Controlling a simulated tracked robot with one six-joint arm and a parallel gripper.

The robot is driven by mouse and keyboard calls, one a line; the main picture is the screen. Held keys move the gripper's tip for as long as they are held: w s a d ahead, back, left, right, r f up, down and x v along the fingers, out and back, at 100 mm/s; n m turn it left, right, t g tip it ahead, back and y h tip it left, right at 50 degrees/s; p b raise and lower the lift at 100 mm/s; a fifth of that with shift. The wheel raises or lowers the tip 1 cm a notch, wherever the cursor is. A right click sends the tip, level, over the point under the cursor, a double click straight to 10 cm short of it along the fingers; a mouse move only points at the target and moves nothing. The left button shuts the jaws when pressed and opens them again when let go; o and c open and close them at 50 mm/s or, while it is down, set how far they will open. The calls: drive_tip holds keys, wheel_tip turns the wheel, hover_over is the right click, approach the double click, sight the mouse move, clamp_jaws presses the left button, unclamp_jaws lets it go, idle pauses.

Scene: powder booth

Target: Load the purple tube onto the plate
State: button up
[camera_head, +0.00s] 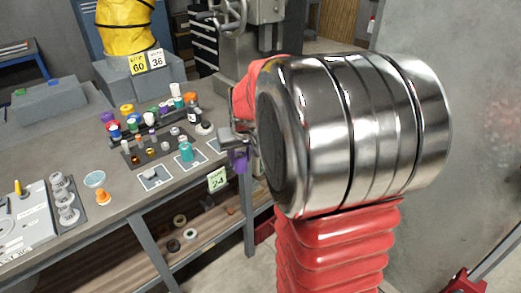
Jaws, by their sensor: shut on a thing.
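My gripper (236,143) hangs beyond the table's right front side, partly hidden by my large metal arm link. It is shut on a purple tube (239,162), which shows just below the jaws, apart from the table. A round light-blue dish (95,179) lies at the table's front. Flat pale plates or cards lie along the front edge; one (158,182) carries a small grey piece and another bears a teal bottle (186,151). I cannot tell which of these is the task's plate.
Racks with several coloured tubes and caps (128,109) stand mid-table. A dark bottle (193,111) stands near the right side. An orange cone piece (102,196) and grey fixtures (66,205) are at front left. A number 24 card (217,179) hangs at the table edge.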

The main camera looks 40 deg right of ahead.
drive_tip(key=w+a+f+n, duration=0.1)
drive_tip(key=w+a+f, duration=0.1)
drive_tip(key=a, duration=0.5)
drive_tip(key=w+a+f+n+y, duration=0.1)
drive_tip(key=a+f, duration=0.3)
drive_tip(key=a, duration=0.4)
drive_tip(key=w+a+f+n, duration=0.2)
drive_tip(key=w+a, duration=0.1)
drive_tip(key=a, duration=0.4)
drive_tip(key=shift+w+a+f+y, duration=0.15)
drive_tip(key=shift+w+f+y, duration=0.15)
drive_tip(key=shift+f, duration=0.1)
